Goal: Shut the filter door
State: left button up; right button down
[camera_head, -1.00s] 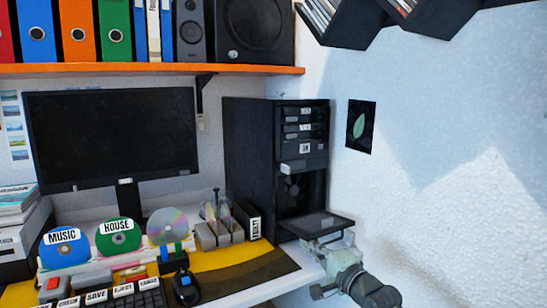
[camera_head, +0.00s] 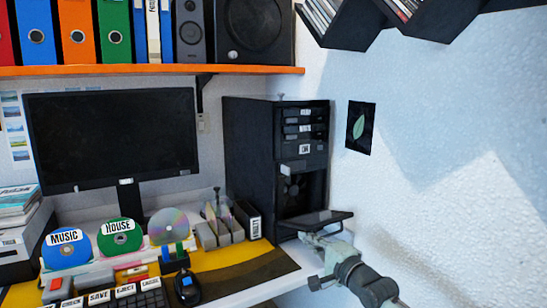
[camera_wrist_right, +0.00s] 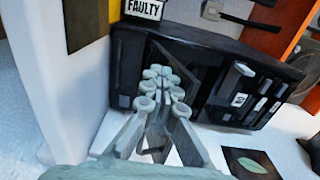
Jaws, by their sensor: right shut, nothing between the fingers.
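The filter door (camera_head: 318,219) is a dark flap at the bottom front of the black computer tower (camera_head: 250,165). It is hinged low and stands out from the tower, roughly level and seen almost edge-on, so the bay with a fan (camera_head: 294,187) behind it is open. My right gripper (camera_head: 308,240) is shut and empty, just under the door's outer edge. It seems to touch the door from below. In the wrist view the shut fingers (camera_wrist_right: 160,82) point at the tower front (camera_wrist_right: 228,82). My left gripper is not in view.
The white wall (camera_head: 430,200) is close on the right of the tower. A box labelled FAULTY (camera_head: 253,222) and a disc holder (camera_head: 222,232) stand left of it. The desk's front edge runs under my right arm. A monitor (camera_head: 112,135) stands further left.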

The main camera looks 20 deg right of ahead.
aim_at(299, 223)
jog(key=shift+w+r, duration=0.45)
jog(key=shift+r, duration=0.35)
jog(key=shift+w+r, duration=0.1)
jog(key=shift+r, duration=0.05)
jog(key=shift+w+a+r, duration=0.1)
jog(key=shift+w+r, duration=0.4)
jog(key=shift+w, duration=0.05)
jog(key=shift+w+r, duration=0.45)
jog(key=shift+w, duration=0.2)
jog(key=shift+w+a, duration=0.1)
dwell(0.4)
